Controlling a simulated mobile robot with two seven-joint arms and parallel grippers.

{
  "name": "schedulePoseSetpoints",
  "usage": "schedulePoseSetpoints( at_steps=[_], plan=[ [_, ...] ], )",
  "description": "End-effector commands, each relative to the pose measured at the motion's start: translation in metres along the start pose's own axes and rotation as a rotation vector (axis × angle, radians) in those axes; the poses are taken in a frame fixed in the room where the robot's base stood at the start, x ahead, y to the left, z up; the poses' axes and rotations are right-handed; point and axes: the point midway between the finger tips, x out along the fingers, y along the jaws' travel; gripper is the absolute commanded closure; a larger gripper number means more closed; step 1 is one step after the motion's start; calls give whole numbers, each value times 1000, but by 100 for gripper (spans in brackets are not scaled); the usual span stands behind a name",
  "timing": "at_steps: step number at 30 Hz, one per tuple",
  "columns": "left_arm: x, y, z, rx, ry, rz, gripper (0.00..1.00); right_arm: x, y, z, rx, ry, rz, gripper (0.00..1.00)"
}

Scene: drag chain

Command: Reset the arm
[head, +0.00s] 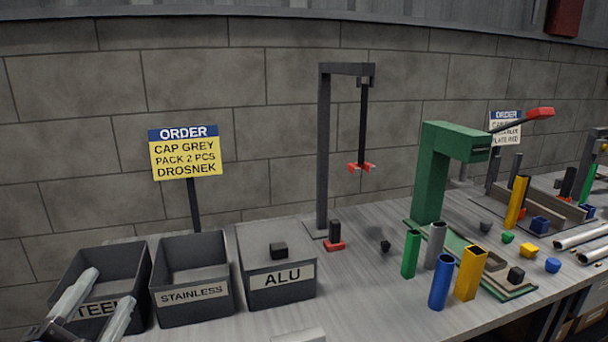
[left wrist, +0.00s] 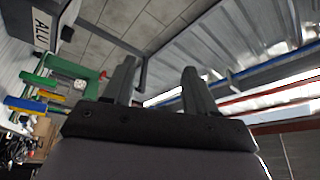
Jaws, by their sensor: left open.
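My left gripper (head: 110,285) is at the lower left of the head view, in front of the bin labelled STEEL (head: 132,270). Its two pale fingers are apart and nothing is between them. In the left wrist view the open fingers (left wrist: 159,68) point up toward the wall and ceiling, with empty space between them. My right gripper is in neither view.
The STAINLESS bin (head: 190,293) and ALU bin (head: 277,281) stand right of STEEL; a small black block (head: 278,250) is at ALU. A dark gantry (head: 324,150), green press (head: 432,180) and several coloured tubes stand farther right. A yellow order sign (head: 185,158) rises behind.

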Motion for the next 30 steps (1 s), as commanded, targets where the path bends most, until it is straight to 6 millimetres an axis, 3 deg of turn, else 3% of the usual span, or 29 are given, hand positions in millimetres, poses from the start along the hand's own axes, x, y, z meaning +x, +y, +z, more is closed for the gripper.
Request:
schedulePoseSetpoints(
  at_steps=[3, 6, 9, 15, 23, 30],
  plan=[
    [-25, 48, 48, -215, -283, 157, 43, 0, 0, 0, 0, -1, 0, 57],
    [-59, 92, 76, -371, -513, 299, 43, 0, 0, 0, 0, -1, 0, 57],
    [-99, 132, 91, -496, -713, 437, 43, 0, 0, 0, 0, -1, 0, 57],
    [-168, 181, 94, -651, -995, 653, 43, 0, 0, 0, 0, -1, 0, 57],
    [-244, 216, 74, -776, -1261, 893, 43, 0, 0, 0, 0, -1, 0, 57],
    [-227, 239, 81, -810, -1162, 850, 43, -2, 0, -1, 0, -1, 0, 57]
  ],
)
